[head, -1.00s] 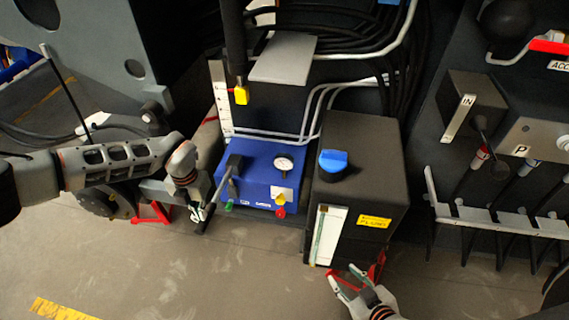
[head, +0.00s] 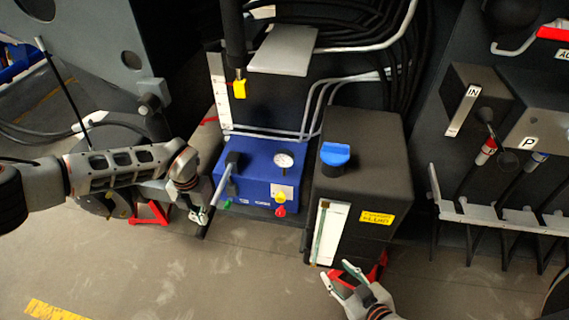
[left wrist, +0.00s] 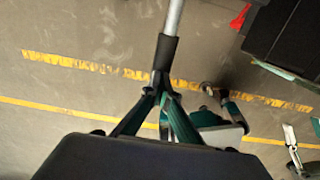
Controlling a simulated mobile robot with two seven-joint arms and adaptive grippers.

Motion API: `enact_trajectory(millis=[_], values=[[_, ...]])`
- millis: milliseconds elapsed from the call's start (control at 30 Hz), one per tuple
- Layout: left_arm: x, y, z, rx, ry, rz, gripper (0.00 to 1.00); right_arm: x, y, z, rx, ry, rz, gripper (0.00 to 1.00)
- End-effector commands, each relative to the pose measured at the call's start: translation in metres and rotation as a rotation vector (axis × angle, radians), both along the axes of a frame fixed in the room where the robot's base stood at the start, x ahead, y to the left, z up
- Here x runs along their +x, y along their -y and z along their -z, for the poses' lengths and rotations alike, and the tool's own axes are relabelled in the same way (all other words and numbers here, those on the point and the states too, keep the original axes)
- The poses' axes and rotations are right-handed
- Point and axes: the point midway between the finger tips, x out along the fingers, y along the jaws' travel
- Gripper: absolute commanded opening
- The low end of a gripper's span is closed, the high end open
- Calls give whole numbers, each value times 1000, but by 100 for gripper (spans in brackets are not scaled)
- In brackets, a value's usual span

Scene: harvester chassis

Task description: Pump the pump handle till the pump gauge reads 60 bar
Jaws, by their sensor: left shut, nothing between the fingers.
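The blue pump unit (head: 248,200) stands on the floor with a round white pump gauge (head: 284,160) on top; its needle is too small to read. The pump handle (head: 222,183) is a silver rod slanting left from a dark pivot (head: 234,159). In the left wrist view the handle rod (left wrist: 174,17) ends in a black grip (left wrist: 164,54). My left gripper (head: 199,214) is at the handle's outer end; its fingertips (left wrist: 161,93) meet at the grip's end, shut with nothing held.
The black tank (head: 368,160) with a blue cap (head: 335,154) stands right of the pump. A yellow-tipped black post (head: 239,88) hangs above the pump. Red floor stands (head: 151,213) lie left of it. A hose rack (head: 490,212) is at the right. Front floor is clear.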

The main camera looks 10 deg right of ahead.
Motion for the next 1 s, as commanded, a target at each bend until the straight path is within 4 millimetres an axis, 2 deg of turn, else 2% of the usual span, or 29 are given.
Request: enact_trajectory(millis=[33,167,567,733,1000], values=[[2,1,7,-1,6,4,0,0,0,6,0,-1,0,40],[2,1,1,-2,8,5,0,-1,1,3,-2,-6,1,40],[1,0,-52,-1,4,2,0,-3,2,-38,-3,-12,4,40],[1,0,-66,0,3,3,0,-1,2,-34,-1,-3,5,40],[1,0,-68,-1,2,2,0,-2,2,-31,-2,-9,5,40]])
